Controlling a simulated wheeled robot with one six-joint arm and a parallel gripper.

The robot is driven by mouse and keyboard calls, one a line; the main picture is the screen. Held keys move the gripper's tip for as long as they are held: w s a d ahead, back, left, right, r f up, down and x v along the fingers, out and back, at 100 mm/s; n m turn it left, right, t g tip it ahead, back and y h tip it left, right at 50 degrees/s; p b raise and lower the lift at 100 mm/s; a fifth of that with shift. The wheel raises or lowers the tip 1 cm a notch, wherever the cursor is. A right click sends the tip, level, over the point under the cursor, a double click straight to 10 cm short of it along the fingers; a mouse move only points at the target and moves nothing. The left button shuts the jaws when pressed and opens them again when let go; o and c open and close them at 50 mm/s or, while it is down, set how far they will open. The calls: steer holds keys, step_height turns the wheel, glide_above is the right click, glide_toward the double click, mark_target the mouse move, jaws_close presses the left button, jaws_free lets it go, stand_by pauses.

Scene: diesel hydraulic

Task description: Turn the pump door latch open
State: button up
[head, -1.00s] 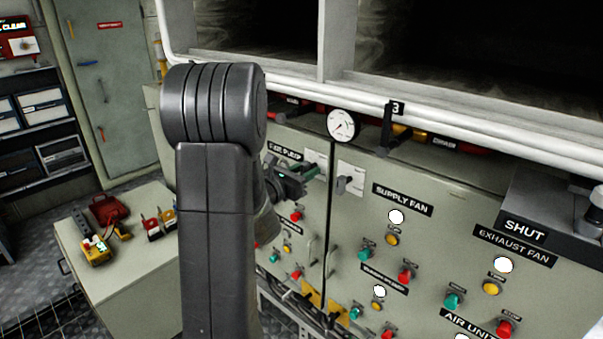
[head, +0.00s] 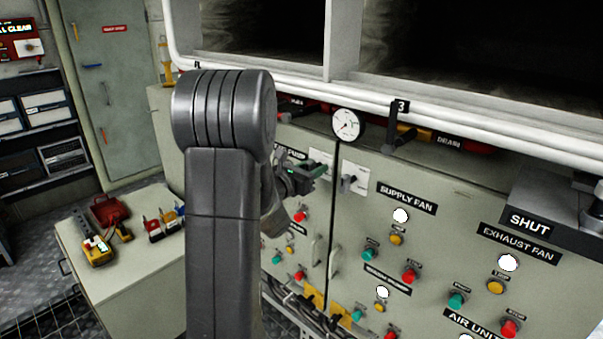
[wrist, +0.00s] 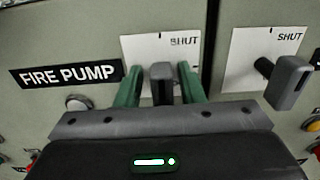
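The pump door latch (wrist: 162,82) is a dark grey handle on a white plate marked SHUT, right of the FIRE PUMP label (wrist: 66,75) in the wrist view. My gripper (wrist: 161,84) has its green fingers on either side of the latch. Narrow gaps show between fingers and handle, so it looks open around the latch rather than clamped. The gripper body hides the lower part of the plate. In the head view my gripper (head: 310,171) is at the pump door, and my arm hides part of that door.
A second, similar latch (wrist: 287,82) on the neighbouring door stands close to the right; it also shows in the head view (head: 349,183). A pressure gauge (head: 346,124) and pipes run above. Buttons cover the panel below. A side cabinet (head: 140,275) with tools stands left.

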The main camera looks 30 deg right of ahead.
steer(key=shift+s+d+r+b, duration=0.15)
steer(key=shift+r+b, duration=0.1)
steer(key=shift+b, duration=0.3)
steer(key=shift+s+a+f+g+b, duration=0.15)
steer(key=shift+s+a+g+b, duration=0.15)
steer(key=shift+a, duration=0.4)
steer(key=shift+a+f, duration=0.1)
jaws_close()
jaws_free()
steer(key=shift+w, duration=0.1)
